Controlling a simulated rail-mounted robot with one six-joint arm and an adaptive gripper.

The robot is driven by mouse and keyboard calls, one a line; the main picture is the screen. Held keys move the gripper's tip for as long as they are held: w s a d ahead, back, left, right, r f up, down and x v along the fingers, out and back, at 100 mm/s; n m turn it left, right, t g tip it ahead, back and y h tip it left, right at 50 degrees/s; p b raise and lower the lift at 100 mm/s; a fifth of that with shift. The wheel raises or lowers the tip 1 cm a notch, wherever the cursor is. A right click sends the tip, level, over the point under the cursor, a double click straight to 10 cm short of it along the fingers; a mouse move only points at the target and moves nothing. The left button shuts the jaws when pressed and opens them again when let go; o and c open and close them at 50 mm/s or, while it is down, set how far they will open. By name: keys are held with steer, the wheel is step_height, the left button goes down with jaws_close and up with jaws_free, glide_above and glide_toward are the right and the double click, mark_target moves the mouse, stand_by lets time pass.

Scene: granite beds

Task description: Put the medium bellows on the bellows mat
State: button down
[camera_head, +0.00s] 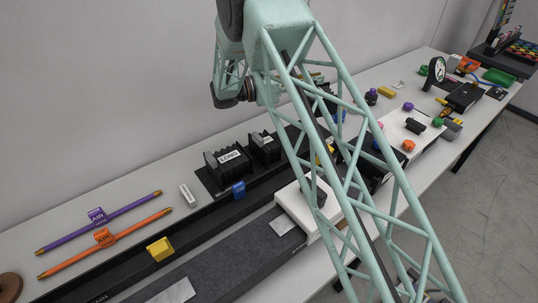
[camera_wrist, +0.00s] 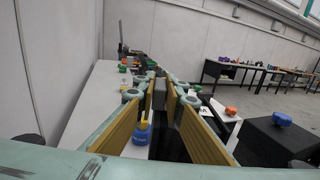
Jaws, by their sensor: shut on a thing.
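My gripper (camera_wrist: 160,98) shows in the wrist view with its two tan-sided fingers around a narrow dark grey thing (camera_wrist: 159,91). It looks like the medium bellows, but no label on it is readable. In the head view my gripper is mostly hidden behind my lattice arm. The black bellows mat (camera_head: 206,181) lies at the back of the bench. On it stand a black bellows labelled LONG (camera_head: 228,157) and, to its right, a smaller black bellows (camera_head: 265,146) whose label I cannot read. My arm partly covers the area right of them.
A blue block (camera_head: 238,188) and a yellow block (camera_head: 160,248) sit on the dark rail in front. Purple (camera_head: 126,209) and orange (camera_head: 133,234) AIR hoses lie left. A white block (camera_head: 308,207) sits on the granite bed. Several small items crowd the bench's far right.

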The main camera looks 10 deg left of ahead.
steer(key=a+f+g+b, duration=0.1)
steer(key=a+f, duration=0.2)
steer(key=a, duration=0.2)
steer(key=shift+s+a+m+h, duration=0.3)
steer(key=shift+s+a+m, duration=0.1)
steer(key=shift+s, duration=0.05)
step_height(320, 180, down, 6)
steer(key=b, duration=0.1)
steer(key=shift+f, duration=0.15)
steer(key=shift+f, duration=0.1)
stand_by(0.3)
steer(key=shift+f+b, duration=0.55)
steer(key=shift+f, duration=1.2)
steer(key=shift+f, duration=0.15)
steer(key=c, duration=2.7)
jaws_free()
